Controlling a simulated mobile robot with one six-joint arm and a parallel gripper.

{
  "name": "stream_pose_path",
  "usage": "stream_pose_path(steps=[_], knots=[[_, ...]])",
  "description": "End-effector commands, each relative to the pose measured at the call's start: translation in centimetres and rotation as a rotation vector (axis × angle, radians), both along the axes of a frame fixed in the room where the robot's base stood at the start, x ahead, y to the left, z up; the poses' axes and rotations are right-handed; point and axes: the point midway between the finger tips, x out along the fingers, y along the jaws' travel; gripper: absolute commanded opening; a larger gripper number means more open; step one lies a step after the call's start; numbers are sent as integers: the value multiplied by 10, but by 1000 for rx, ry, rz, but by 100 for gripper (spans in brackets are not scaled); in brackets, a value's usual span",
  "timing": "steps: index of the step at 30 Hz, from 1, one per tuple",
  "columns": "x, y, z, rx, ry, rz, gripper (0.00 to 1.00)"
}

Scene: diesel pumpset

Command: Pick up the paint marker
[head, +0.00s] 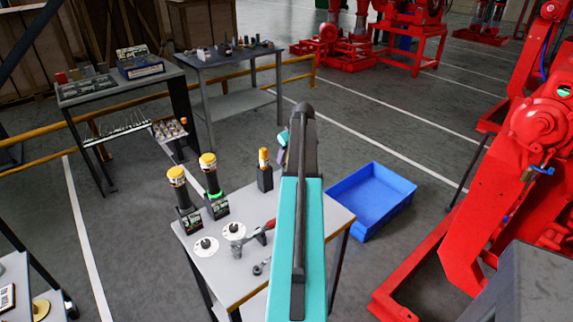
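A small upright item with a yellow-orange top in a black block (264,170) stands at the back of the near grey table (330,222). It looks most like the paint marker, but it is too small to be sure. My teal and black arm reaches up over the table, just right of this item. A small part of my gripper (282,146) shows at the arm's far end, above and to the right of the item and apart from it in the picture. Its fingers are mostly hidden behind the arm, so whether it is open cannot be seen.
Two larger yellow-topped black tools (183,200) (212,188) stand left on the table. White discs (206,247), a grey cup (236,248), a red-handled tool (262,231) and a spanner (262,266) lie in front. A blue crate (385,212) is on the floor right; red machinery (480,210) stands beyond.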

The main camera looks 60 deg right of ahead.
Motion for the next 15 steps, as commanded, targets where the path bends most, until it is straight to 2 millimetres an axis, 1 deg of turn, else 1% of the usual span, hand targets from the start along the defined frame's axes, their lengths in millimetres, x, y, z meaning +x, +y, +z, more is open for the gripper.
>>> stream_pose_path(steps=[3, 8, 9, 10, 15], knots=[[0, 0, 0, 0, 0, 0, 36], [0, 0, 0, 0, 0, -1, 9], [0, 0, 0, 0, 0, -1, 2], [0, 0, 0, 0, 0, -1, 0], [-1, 0, 0, 0, 0, -1, 0]])
